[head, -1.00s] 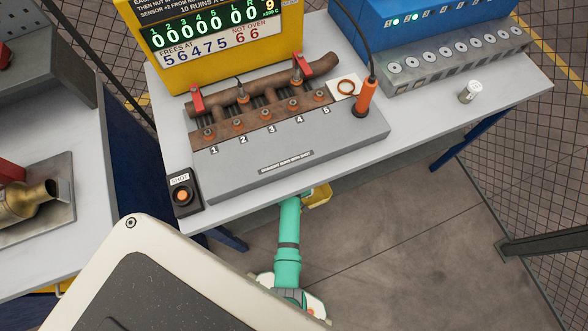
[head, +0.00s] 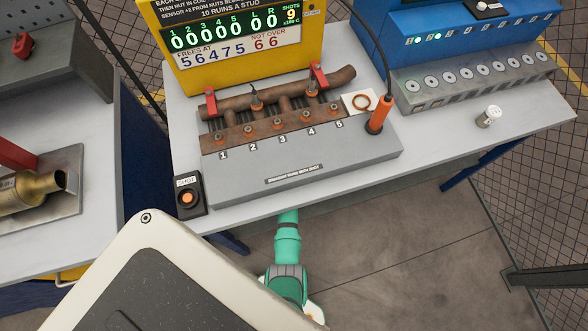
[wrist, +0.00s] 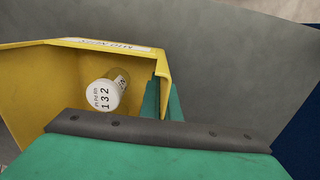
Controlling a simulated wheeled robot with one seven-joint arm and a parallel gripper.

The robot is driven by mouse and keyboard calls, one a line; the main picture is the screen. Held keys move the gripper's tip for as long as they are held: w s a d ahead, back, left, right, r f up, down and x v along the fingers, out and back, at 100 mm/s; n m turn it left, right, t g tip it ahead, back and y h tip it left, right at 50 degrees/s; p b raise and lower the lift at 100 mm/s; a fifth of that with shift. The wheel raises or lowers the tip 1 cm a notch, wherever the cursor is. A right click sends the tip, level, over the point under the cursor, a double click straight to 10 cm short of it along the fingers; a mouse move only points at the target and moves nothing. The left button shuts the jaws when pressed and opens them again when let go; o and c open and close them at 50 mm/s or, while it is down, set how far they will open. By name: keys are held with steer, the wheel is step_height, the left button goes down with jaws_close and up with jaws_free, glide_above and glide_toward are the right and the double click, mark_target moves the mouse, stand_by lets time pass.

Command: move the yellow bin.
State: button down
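The yellow bin (wrist: 50,80) shows in the wrist view, open towards the camera, with a white label along its upper edge. A white-capped canister (wrist: 103,95) marked 132 lies inside it. My gripper (wrist: 163,98) has its green fingers on both sides of the bin's right wall and appears shut on that wall. The near green part with its dark strip hides the lower part of the bin. In the head view the bin and gripper are hidden under the bench; only my green arm (head: 287,245) shows at its front edge.
The grey bench (head: 440,150) carries a manifold fixture (head: 300,160), a yellow display (head: 240,50), a blue unit (head: 440,40), a small white canister (head: 489,116) and a shot button box (head: 188,194). Another bench stands left. Open floor (head: 400,260) lies at lower right.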

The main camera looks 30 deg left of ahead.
steer(key=shift+w+a, duration=0.5)
steer(key=shift+a, duration=0.25)
steer(key=c, duration=2.4)
jaws_free()
steer(key=shift+c, duration=0.2)
steer(key=o, duration=0.5)
steer(key=shift+w+r, duration=0.1)
step_height(320, 180, up, 7)
steer(key=shift+r, duration=0.15)
